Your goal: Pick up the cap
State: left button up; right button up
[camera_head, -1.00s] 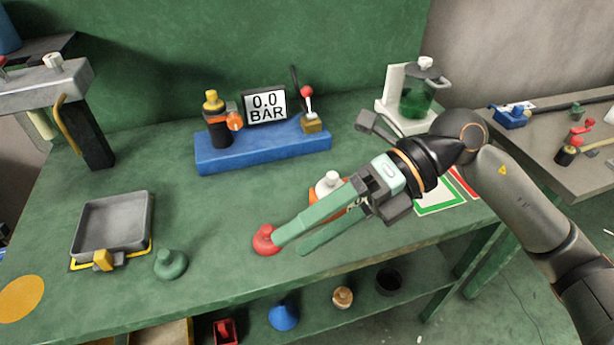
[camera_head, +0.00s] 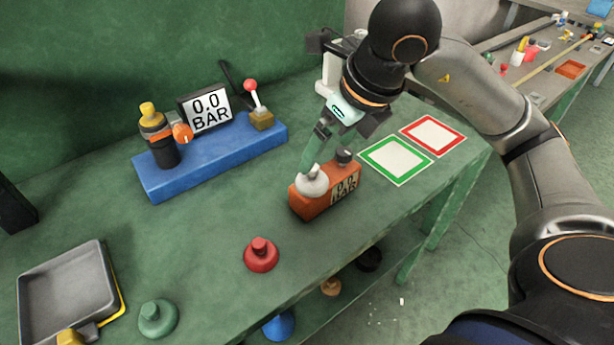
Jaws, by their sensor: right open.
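My right gripper (camera_head: 324,154) points down over the orange box with the BAR readout (camera_head: 325,200). Its pale green fingers are open, and one tip is right behind or at a white knobbed cap (camera_head: 312,184) on the box's top. I cannot tell whether it touches the cap. A red knobbed cap (camera_head: 261,256) lies on the bench in front of the box, apart from the gripper. A green knobbed cap (camera_head: 158,318) lies further left, near the grey tray. My left gripper is not in view.
A blue base (camera_head: 212,165) with a 0.0 BAR display (camera_head: 206,109), a lever and a yellow-topped black cylinder stands at the back. A grey tray (camera_head: 66,292) is at left. Green-framed (camera_head: 396,160) and red-framed (camera_head: 433,135) squares lie at right. The front edge is close.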

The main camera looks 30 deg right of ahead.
aim_at(314, 168)
jog(key=x, duration=0.4)
jog(key=shift+f, duration=0.3)
jog(key=x, duration=0.5)
jog(key=shift+w+d, duration=0.2)
jog(key=shift+w, duration=0.2)
jog(key=c, duration=1.4)
jog(key=shift+r, duration=0.15)
